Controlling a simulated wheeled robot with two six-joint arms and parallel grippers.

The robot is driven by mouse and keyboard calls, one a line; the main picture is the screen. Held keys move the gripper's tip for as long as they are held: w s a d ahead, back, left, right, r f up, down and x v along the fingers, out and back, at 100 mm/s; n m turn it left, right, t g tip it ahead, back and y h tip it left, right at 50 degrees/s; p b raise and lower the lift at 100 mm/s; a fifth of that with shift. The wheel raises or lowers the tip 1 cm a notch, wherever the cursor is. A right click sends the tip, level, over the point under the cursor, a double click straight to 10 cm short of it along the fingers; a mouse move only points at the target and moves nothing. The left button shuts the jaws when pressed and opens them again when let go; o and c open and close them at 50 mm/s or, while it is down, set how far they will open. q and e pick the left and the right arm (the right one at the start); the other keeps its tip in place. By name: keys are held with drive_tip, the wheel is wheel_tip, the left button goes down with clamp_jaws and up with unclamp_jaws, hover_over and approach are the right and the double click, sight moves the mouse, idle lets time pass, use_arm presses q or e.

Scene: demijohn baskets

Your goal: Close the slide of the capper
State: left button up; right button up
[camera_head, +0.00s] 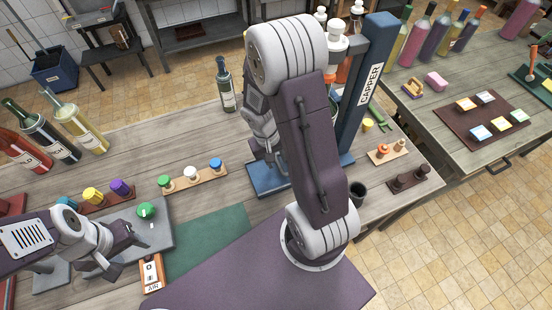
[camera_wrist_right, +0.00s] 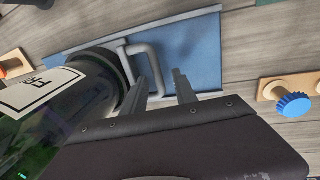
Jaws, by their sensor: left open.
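The blue capper (camera_head: 372,85) stands upright behind my right arm, with its label facing me. Its low blue base (camera_head: 268,178) shows to the left of the arm. In the right wrist view a blue plate (camera_wrist_right: 205,50) carries a grey looped handle (camera_wrist_right: 150,52). My right gripper (camera_wrist_right: 163,85) is open at this handle, with one bar of the loop seemingly between its fingers; contact is unclear. A green bottle (camera_wrist_right: 45,120) with a white label lies in view beside the handle. My left gripper (camera_head: 132,240) is open and empty over the bench at left.
A wooden rack (camera_head: 190,180) with green, white and blue caps lies left of the capper. A dark green bottle (camera_head: 226,85) stands behind it. Several bottles stand at far left. A dark cup (camera_head: 357,192) and a small cap rack (camera_head: 387,151) are at right.

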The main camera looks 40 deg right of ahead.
wheel_tip(320, 180, up, 9)
drive_tip(key=a+p, duration=0.1)
drive_tip(key=shift+w+a, duration=0.2)
drive_tip(key=shift+a, duration=0.05)
drive_tip(key=shift+f, duration=0.1)
